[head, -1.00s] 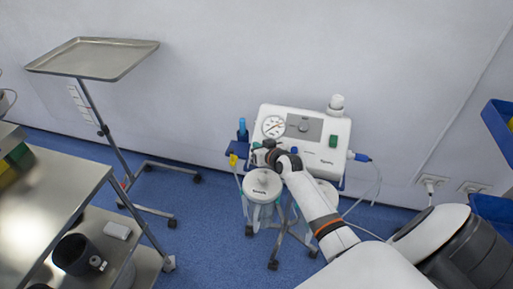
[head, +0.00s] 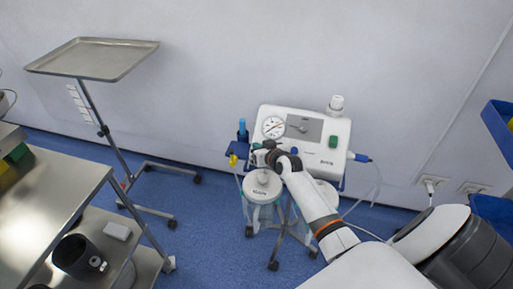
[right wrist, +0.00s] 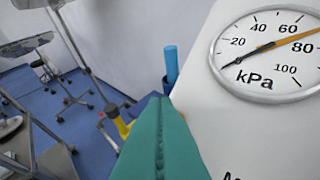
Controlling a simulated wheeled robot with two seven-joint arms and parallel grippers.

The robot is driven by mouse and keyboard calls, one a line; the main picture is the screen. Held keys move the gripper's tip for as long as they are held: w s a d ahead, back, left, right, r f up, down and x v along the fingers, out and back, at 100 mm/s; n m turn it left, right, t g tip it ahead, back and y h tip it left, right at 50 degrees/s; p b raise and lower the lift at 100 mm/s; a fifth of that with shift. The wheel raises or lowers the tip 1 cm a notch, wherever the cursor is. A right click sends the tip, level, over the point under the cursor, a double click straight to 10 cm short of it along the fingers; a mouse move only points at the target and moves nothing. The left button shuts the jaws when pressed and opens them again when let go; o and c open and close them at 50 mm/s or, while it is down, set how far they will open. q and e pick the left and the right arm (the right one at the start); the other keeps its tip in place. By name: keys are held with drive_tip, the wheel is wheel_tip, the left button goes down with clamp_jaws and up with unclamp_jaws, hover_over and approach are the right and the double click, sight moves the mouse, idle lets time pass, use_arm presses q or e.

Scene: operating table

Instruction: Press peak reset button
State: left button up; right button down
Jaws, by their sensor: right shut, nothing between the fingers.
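The white suction device (head: 325,125) stands against the wall in the head view, with a round gauge (head: 273,127), a grey panel with a knob (head: 304,126) and a green button (head: 333,141). In the right wrist view the kPa gauge (right wrist: 268,52) is large at the upper right, with a black needle and an orange needle. My right gripper (head: 268,152) is at the device's lower left front, below the gauge. Its green fingers (right wrist: 160,145) are shut and empty, beside the device's front. I cannot tell whether they touch it. No button labelled peak reset is readable. My left gripper is not in view.
Canisters with white lids (head: 262,186) hang below the device. A blue holder (head: 237,149) with a blue tube is at its left. A steel tray stand (head: 95,58) and a metal cart (head: 50,190) stand at left. Blue floor lies between.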

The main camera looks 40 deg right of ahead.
drive_tip(key=shift+f, duration=0.1)
idle(0.6)
drive_tip(key=shift+w+d+f+b, duration=0.15)
drive_tip(key=shift+d+f+b, duration=0.1)
drive_tip(key=shift+b, duration=0.1)
drive_tip(key=shift+w+d+f+b, duration=0.1)
drive_tip(key=shift+w+f+b, duration=0.05)
drive_tip(key=shift+f+b, duration=0.2)
idle(0.5)
drive_tip(key=shift+r, duration=0.15)
drive_tip(key=shift+s+a+r+p, duration=0.35)
drive_tip(key=shift+r+p, duration=0.15)
drive_tip(key=shift+p, duration=0.55)
drive_tip(key=r+p, duration=0.1)
drive_tip(key=p, duration=0.1)
drive_tip(key=s+a+r+p, duration=0.1)
drive_tip(key=p, duration=0.1)
drive_tip(key=s+a+r+p, duration=0.1)
drive_tip(key=r+p, duration=0.1)
drive_tip(key=shift+a, duration=0.15)
drive_tip(key=shift+w, duration=0.1)
